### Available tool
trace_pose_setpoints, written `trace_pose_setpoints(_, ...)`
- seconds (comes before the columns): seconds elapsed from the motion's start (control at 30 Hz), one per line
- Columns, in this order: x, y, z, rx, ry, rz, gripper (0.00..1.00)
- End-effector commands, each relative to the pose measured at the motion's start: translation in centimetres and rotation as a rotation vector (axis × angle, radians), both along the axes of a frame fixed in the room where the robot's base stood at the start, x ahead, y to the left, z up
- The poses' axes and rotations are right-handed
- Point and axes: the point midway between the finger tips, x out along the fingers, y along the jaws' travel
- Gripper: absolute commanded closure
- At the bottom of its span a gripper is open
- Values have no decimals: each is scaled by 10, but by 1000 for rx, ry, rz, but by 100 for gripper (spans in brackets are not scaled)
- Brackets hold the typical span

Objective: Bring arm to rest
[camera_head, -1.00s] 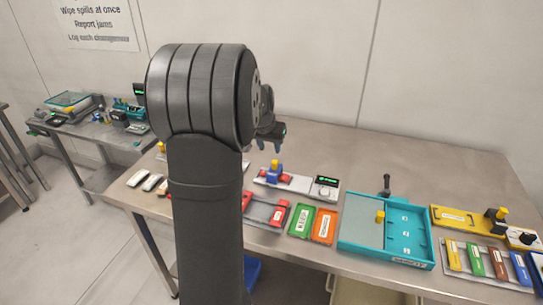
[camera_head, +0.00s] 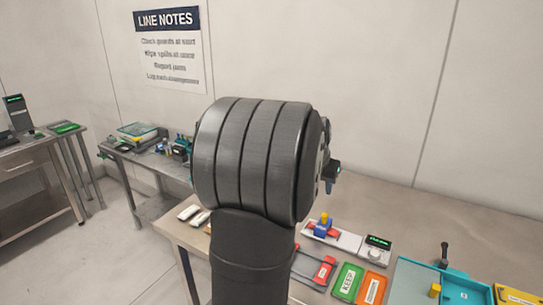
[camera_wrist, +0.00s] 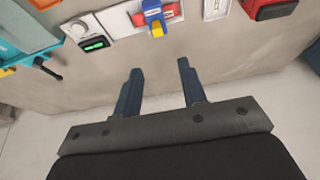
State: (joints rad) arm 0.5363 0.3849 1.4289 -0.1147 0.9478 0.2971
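My gripper (camera_wrist: 160,80) shows in the wrist view with its two dark blue fingers apart and nothing between them. It is above the bare metal table (camera_wrist: 215,85), close to a white device with a blue clamp and yellow tip (camera_wrist: 153,18). In the head view my arm's large dark joint covers the middle, and only a small part of the gripper end shows at its right side; the fingertips are not clear there. The blue clamp (camera_head: 323,222) stands on the table to the right of my arm.
On the table (camera_head: 400,205) are a green KEEP tray (camera_head: 348,282), an orange tray (camera_head: 372,288), a red-handled holder (camera_head: 314,268) and a teal tray (camera_head: 465,288). A side bench (camera_head: 150,160) with equipment stands at the left. The table's back strip is clear.

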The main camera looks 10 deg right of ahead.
Motion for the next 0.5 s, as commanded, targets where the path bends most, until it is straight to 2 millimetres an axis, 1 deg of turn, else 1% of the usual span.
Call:
trace_pose_setpoints(0.17,7,-8,-27,2,3,0,62)
trace_pose_setpoints(0.5,25,-26,-90,2,4,-1,62)
